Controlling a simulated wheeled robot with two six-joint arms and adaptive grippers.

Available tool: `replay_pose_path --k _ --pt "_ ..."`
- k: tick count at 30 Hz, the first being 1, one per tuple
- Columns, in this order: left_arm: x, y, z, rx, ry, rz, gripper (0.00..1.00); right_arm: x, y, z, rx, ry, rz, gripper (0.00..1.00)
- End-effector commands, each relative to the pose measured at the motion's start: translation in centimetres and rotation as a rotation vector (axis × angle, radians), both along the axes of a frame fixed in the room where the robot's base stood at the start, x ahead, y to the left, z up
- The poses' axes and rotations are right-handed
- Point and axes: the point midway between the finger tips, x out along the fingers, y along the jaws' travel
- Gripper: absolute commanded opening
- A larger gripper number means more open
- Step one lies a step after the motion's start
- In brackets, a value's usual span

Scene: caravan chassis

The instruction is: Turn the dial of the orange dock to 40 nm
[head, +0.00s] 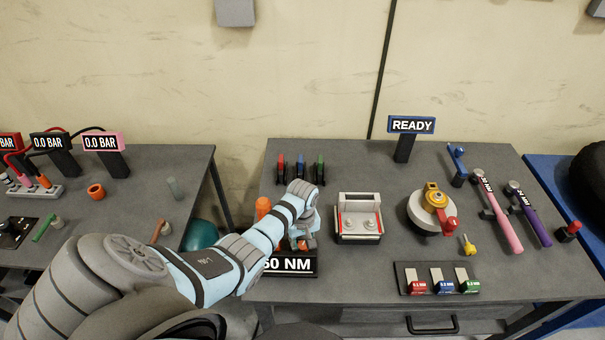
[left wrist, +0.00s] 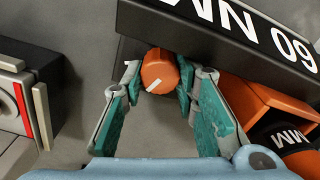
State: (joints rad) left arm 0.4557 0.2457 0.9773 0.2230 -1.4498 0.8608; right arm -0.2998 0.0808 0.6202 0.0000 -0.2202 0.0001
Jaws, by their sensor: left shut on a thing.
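The orange dial (left wrist: 158,70) is a round knob with a white pointer line, in the upper middle of the left wrist view. My left gripper (left wrist: 160,84) is shut on it, with one teal-padded finger on each side. The orange dock body (left wrist: 255,103) lies right of the gripper. In the head view my left gripper (head: 304,241) reaches down behind the display. My right gripper is out of view.
A grey fixture with red strips (head: 358,220) stands just right of the dock. Red, blue and green tools (head: 300,168) stand behind. A round fixture (head: 432,212), a READY sign (head: 411,125) and pink and purple wrenches (head: 500,222) are farther right.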

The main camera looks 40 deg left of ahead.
Motion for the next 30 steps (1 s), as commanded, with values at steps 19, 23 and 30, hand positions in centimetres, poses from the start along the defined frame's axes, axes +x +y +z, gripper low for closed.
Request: replay_pose_path --k 19,23,30 --pt "0.12 0.11 0.10 0.003 -0.004 0.001 0.47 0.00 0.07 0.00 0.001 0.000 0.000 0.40" --pt "0.07 0.07 0.06 0.002 -0.002 0.001 0.47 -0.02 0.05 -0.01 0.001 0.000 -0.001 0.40" --pt "0.01 0.01 0.00 0.001 -0.001 -0.021 0.47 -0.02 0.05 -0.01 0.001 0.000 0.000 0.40"
